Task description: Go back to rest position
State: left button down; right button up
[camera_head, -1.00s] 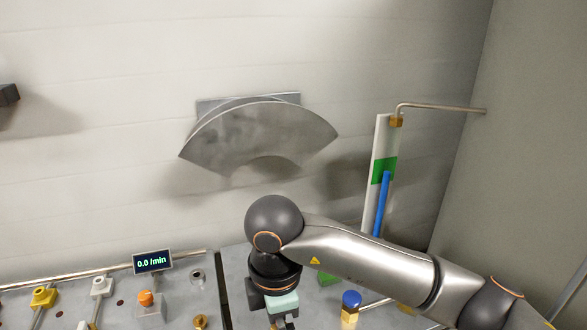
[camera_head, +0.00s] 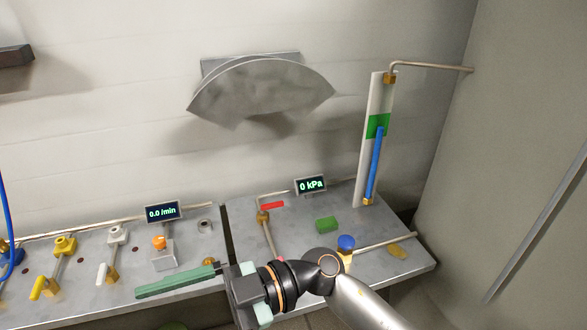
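My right gripper (camera_head: 236,287) reaches in from the lower right over the front of the grey bench. Its dark body and pale green finger pads show near the bench's front edge. A long green bar (camera_head: 178,281) lies just left of the fingers; I cannot tell whether the gripper touches it or is shut on it. My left gripper is not in view.
A gauge column (camera_head: 363,150) stands behind. A metal fan-shaped hood (camera_head: 262,92) hangs on the wall.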

jog(key=w+d+m+t+y, duration=0.65)
jog(key=w+m+t, duration=0.4)
jog(key=t, duration=0.55)
jog(key=w+d+f+m+t+h, duration=0.5)
jog(key=d+f+m+t+h, duration=0.55)
jog(key=f+m+h, duration=0.2)
jog(key=s+d+f+g+h, duration=0.3)
jog(key=s+d+f, duration=0.2)
jog(key=f, duration=0.3)
jog(key=s+d+f+m+g+h, duration=0.1)
jog(key=s+d+f+g+h, duration=0.1)
jog(key=s+d+f, duration=0.2)
jog(key=s+d+f+g+h+p, duration=0.1)
jog(key=s+d+f+g+h, duration=0.2)
jog(key=f, duration=0.8)
jog(key=s+d, duration=0.2)
jog(key=s, duration=0.1)
jog(key=shift+s+d+f+m+g+h, duration=0.3)
jog(key=shift+d+f+g, duration=0.05)
